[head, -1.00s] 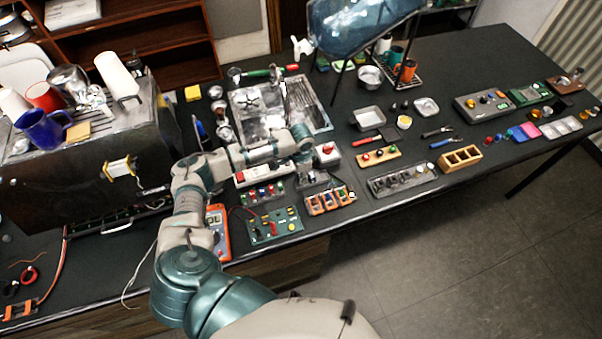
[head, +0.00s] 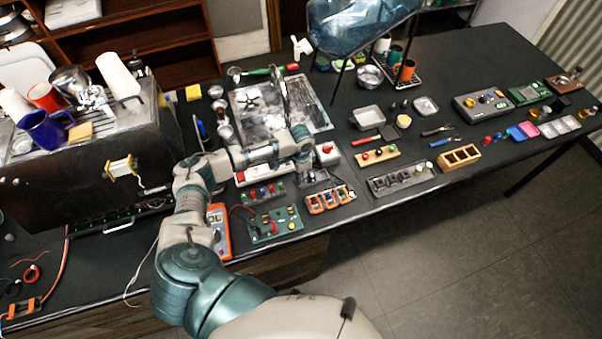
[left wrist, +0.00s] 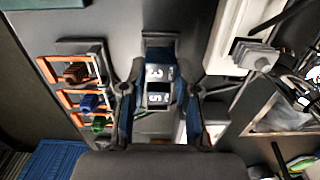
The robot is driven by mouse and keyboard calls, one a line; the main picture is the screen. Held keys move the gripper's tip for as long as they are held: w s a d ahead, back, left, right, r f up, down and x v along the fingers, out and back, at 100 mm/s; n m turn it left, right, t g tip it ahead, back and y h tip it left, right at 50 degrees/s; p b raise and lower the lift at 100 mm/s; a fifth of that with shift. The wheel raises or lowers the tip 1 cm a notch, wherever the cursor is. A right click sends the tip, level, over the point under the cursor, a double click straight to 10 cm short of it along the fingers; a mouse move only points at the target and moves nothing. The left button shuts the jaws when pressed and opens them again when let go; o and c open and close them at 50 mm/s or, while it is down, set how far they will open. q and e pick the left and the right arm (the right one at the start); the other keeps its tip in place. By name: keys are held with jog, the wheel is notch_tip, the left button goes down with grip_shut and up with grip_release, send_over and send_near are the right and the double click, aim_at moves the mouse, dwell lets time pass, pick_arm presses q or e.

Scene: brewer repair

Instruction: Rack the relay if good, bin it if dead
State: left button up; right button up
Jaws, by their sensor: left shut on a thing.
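My left gripper (left wrist: 160,92) is shut on a small relay (left wrist: 158,74) with a clear, marked top, between its two dark fingers. In the head view my left gripper (head: 304,160) is over the bench near a small grey stand (head: 314,180); the relay is hidden there by the arm. A grey block (left wrist: 160,41) lies just beyond the relay in the wrist view; I cannot tell whether they touch. An orange-framed rack (head: 330,198) holding small coloured relays is close by; it also shows in the left wrist view (left wrist: 72,98). My right gripper is not in view.
A green circuit board (head: 272,224) and an orange multimeter (head: 219,232) lie near the bench's front edge. A grey tray (head: 401,180) and a wooden box (head: 459,157) stand to the right. The espresso machine (head: 85,165) fills the left side.

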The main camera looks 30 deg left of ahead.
pick_arm(q)
jog(key=shift+f, duration=0.6)
dwell(1.4)
jog(key=o, duration=1.1)
notch_tip(320, 180, up, 12)
jog(key=shift+f, duration=0.1)
dwell(0.5)
